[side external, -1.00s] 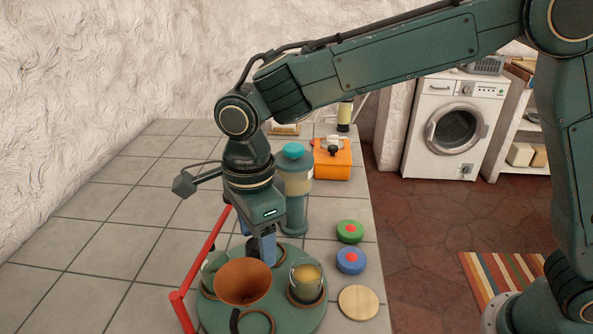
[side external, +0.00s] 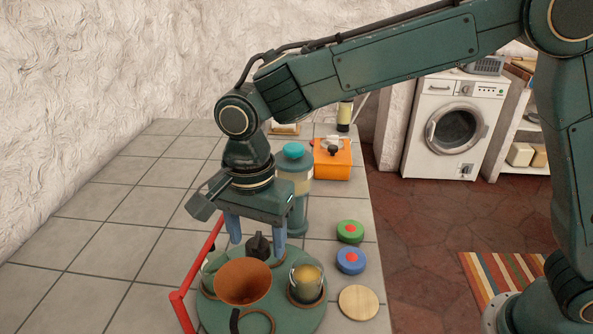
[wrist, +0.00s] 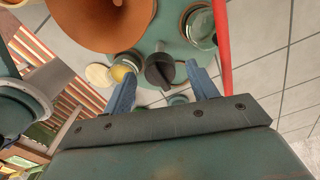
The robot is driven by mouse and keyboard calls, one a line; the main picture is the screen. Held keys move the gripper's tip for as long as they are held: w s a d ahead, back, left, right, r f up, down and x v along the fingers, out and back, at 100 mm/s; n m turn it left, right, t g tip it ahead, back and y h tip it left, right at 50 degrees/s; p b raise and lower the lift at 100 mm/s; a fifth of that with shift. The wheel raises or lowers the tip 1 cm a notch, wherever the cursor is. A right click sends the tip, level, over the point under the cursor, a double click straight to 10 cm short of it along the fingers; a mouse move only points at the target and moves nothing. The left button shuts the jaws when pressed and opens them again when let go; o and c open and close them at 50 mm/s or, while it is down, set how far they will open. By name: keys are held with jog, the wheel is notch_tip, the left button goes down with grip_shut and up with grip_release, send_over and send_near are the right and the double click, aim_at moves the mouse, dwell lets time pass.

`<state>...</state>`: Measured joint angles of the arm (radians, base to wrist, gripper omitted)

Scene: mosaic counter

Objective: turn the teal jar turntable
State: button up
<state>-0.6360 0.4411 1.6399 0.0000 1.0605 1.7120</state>
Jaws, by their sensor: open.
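The teal turntable (side external: 287,321) lies at the front of the counter. It carries a brown funnel (side external: 243,281), a glass jar with yellowish contents (side external: 306,284) and a dark knob (side external: 258,246) at its far side. My gripper (side external: 256,238) is open above the far side of the turntable, its two blue fingers apart. In the wrist view, the knob (wrist: 160,70) appears between the open fingers (wrist: 162,84), with gaps on both sides. The funnel (wrist: 104,18) and part of the turntable (wrist: 170,32) also show there. Whether the fingertips are down at knob height is unclear.
A red rail (side external: 199,266) runs close along the left of the turntable. A tall teal-lidded canister (side external: 296,187) stands just behind my gripper. A green lid (side external: 350,231), a blue lid (side external: 351,261) and a wooden disc (side external: 358,302) lie to the right. The left counter is clear.

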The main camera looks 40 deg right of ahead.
jog(key=n, duration=0.3)
notch_tip(320, 180, up, 14)
jog(key=s+d+n+t, duration=0.2)
jog(key=s+d, duration=0.4)
jog(key=d, duration=0.5)
jog(key=s+d+n+t, duration=0.2)
jog(key=s+d+n, duration=0.2)
jog(key=d, duration=0.8)
jog(key=shift+s+r+n+y, duration=0.35)
jog(key=shift+s+n+y, duration=0.05)
jog(key=shift+s, duration=0.85)
jog(key=shift+d, duration=0.1)
jog(key=s+d+f+n+t, duration=0.1)
jog(key=s+d+f+n, duration=0.1)
jog(key=s+d+f, duration=0.2)
jog(key=s+f, duration=0.1)
jog(key=s, duration=0.2)
jog(key=shift+s+d+f+n+t+h, duration=0.2)
jog(key=shift+d+n+t+h, duration=0.1)
jog(key=shift+d+h, duration=0.1)
